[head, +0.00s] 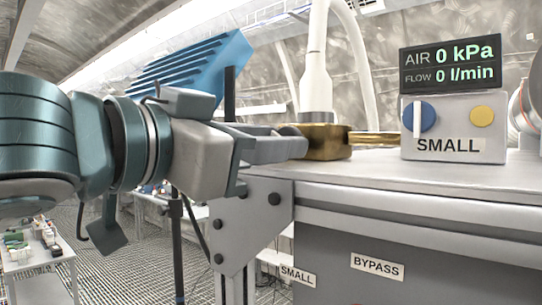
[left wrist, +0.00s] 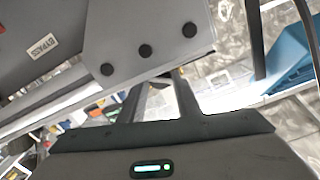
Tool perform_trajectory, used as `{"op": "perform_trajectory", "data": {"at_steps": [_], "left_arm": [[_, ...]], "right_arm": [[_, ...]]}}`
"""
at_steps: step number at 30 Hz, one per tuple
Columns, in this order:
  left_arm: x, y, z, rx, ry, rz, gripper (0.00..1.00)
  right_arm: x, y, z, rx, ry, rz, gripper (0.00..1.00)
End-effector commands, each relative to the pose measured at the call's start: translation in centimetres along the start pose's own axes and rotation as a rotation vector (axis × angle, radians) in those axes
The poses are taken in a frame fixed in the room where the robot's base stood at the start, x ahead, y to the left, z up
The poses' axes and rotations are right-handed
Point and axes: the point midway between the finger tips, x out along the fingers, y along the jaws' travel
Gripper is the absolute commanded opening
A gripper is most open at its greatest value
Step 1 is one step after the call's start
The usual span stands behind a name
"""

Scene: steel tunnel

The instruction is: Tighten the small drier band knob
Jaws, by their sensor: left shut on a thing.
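My left gripper (head: 290,143) reaches in from the left, level with the bench top. Its fingertips are at the left side of a brass block (head: 330,142) under the white upright drier column (head: 316,75). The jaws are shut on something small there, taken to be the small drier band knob. The knob is hidden by the fingers, so I cannot see its turn or the band's tightness. In the left wrist view the fingers (left wrist: 160,92) run up to a grey plate, and their tips are partly hidden. My right gripper is not in view.
A brass pipe (head: 375,138) runs right from the block to a box labelled SMALL (head: 453,128) with blue and yellow knobs. A display (head: 451,62) above reads AIR 0 kPa, FLOW 0 l/min. A bolted grey bracket (head: 250,215) stands below the gripper. A blue ribbed object (head: 195,68) is behind.

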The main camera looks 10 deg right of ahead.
Motion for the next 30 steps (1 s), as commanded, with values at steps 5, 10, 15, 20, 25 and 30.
{"op": "perform_trajectory", "data": {"at_steps": [5,10,15,20,25,30], "left_arm": [[0.0,-0.01,-0.04,0.003,-0.001,0.001,0.08],[0.0,-0.01,-0.03,0.002,-0.001,0.0,0.47],[0.0,-0.01,-0.02,0.002,-0.001,0.0,0.49],[0.0,0.0,-0.01,0.001,-0.001,0.0,0.49],[-0.07,0.0,0.01,0.001,0.0,0.0,0.49],[-0.81,0.0,0.14,0.001,0.0,0.0,0.49]], "right_arm": [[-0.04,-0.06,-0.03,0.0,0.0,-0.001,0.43],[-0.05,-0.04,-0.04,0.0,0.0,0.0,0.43],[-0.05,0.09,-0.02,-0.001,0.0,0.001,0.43],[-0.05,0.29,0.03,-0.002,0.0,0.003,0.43],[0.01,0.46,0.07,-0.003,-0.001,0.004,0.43],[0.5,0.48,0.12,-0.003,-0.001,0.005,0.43]]}}
